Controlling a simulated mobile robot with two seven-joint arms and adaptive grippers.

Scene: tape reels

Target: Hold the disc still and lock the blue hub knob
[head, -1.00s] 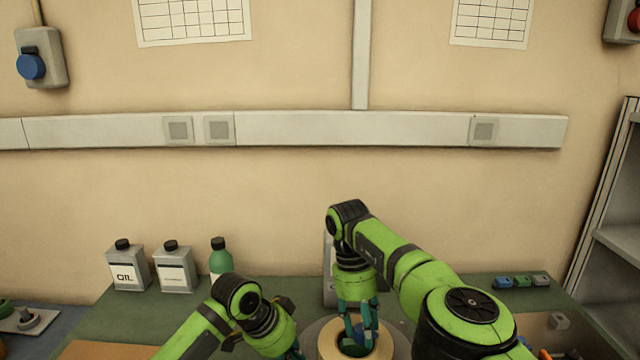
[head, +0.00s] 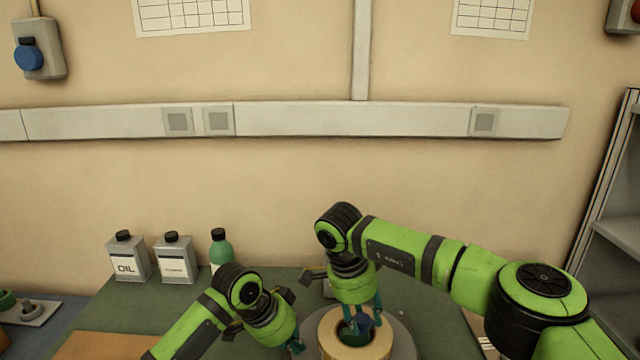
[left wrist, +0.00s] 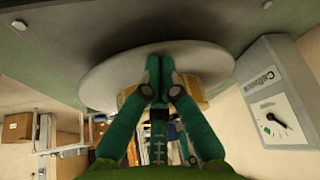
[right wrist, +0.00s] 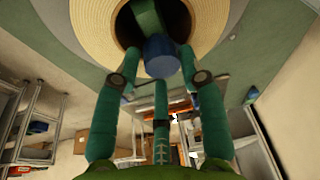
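A tan tape roll (head: 331,344) lies on a grey disc (head: 404,338) on the bench. My right gripper (head: 360,312) points down into the opening. Its fingers stand apart on either side of the knob, with a small gap at the left finger in the right wrist view. My left gripper (left wrist: 160,62) is low at the disc's left side, fingertips together against the grey disc (left wrist: 110,82). Whether they pinch its rim is unclear.
An oil can (head: 127,257), a second can (head: 174,259) and a green bottle (head: 220,248) stand at the back left of the bench. A grey box with a dial (left wrist: 272,95) is beside the disc. A shelf (head: 612,240) is at the right.

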